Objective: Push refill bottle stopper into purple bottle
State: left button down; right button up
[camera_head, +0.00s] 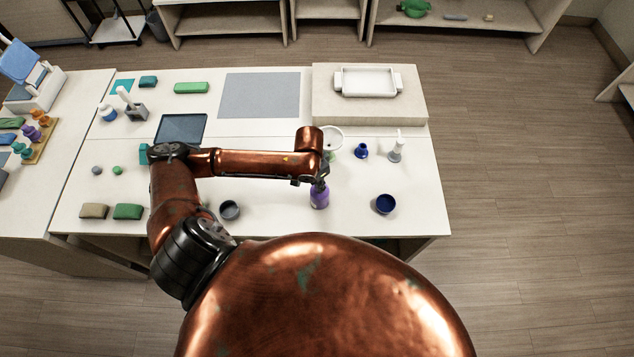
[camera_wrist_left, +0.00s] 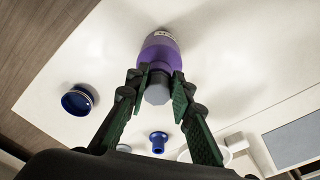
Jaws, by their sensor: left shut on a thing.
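The purple bottle (camera_head: 320,199) stands upright near the front of the white table, and it also shows in the left wrist view (camera_wrist_left: 160,52). A grey faceted stopper (camera_wrist_left: 157,92) is at the bottle's mouth, between the dark green fingers of my left gripper (camera_wrist_left: 158,82). My left gripper (camera_head: 319,182) is right above the bottle and shut on the stopper. The stopper lines up with the bottle's neck; I cannot tell how deep it sits. My right gripper is not in view.
A dark blue bowl (camera_head: 386,204) stands right of the bottle and a grey cup (camera_head: 229,210) left of it. The table around the purple bottle is clear.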

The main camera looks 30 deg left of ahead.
pick_arm(q)
jog(key=c, duration=1.7)
grip_release()
jog(key=shift+o, duration=0.5)
jog(key=shift+o, duration=0.3)
jog(key=shift+o, duration=1.4)
jog(key=shift+r, duration=0.2)
jog(key=shift+s+r+p, duration=0.1)
jog(key=shift+r+p, duration=0.9)
jog(key=shift+p, duration=0.55)
jog(key=shift+s+a+r+p, duration=0.1)
jog(key=shift+r+p, duration=0.65)
jog(key=shift+r, duration=0.3)
